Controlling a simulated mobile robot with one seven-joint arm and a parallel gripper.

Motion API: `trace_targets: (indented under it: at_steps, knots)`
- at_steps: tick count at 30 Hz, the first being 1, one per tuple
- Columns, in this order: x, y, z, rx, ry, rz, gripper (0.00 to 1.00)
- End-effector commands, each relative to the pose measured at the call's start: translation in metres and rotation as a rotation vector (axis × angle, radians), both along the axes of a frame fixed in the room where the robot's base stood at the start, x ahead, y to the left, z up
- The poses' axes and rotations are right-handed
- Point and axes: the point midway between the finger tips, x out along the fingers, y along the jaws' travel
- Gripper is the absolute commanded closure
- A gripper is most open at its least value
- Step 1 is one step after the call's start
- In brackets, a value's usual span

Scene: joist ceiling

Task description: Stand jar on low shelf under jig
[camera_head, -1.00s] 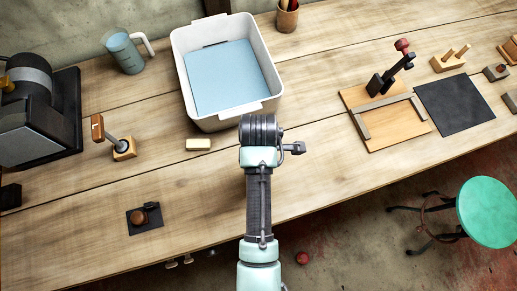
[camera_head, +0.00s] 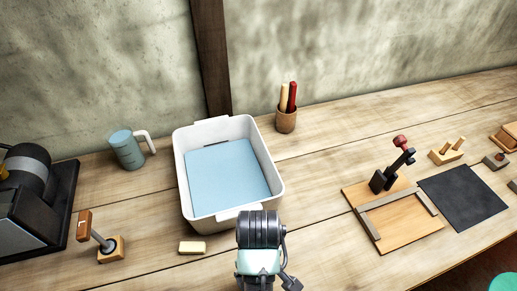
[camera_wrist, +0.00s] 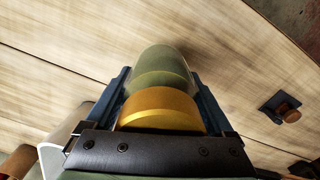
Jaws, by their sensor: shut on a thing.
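The jar (camera_wrist: 163,62) shows in the wrist view, with a greenish see-through body and a yellow-orange end (camera_wrist: 160,108) towards my wrist. My gripper (camera_wrist: 160,78) is shut on the jar, with a dark blue finger on each side. In the head view my wrist hides the jar and fingers. The jig (camera_head: 398,222) is a wooden board with grey bars and a red-knobbed clamp, lying on the bench to the right of my arm. The low shelf is not visible.
A white bin (camera_head: 181,170) with a blue bottom stands beyond my wrist. A blue jug (camera_head: 126,150), a tool cup (camera_head: 286,121), a tamper-like tool (camera_head: 108,248), a pale block (camera_head: 192,248) and a black mat (camera_head: 462,198) are on the bench. Bare bench lies between bin and jig.

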Motion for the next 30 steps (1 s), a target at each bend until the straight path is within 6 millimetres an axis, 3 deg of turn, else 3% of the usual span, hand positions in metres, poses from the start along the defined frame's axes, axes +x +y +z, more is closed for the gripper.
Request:
trace_targets:
  at_steps: [6, 12, 30]
  knots:
    - [0.005, 0.0, -0.021, 0.001, -0.002, -0.376, 0.99]
    - [0.007, 0.0, -0.029, 0.001, -0.002, -0.6, 0.99]
    - [0.009, 0.0, -0.029, 0.001, -0.003, -0.687, 0.99]
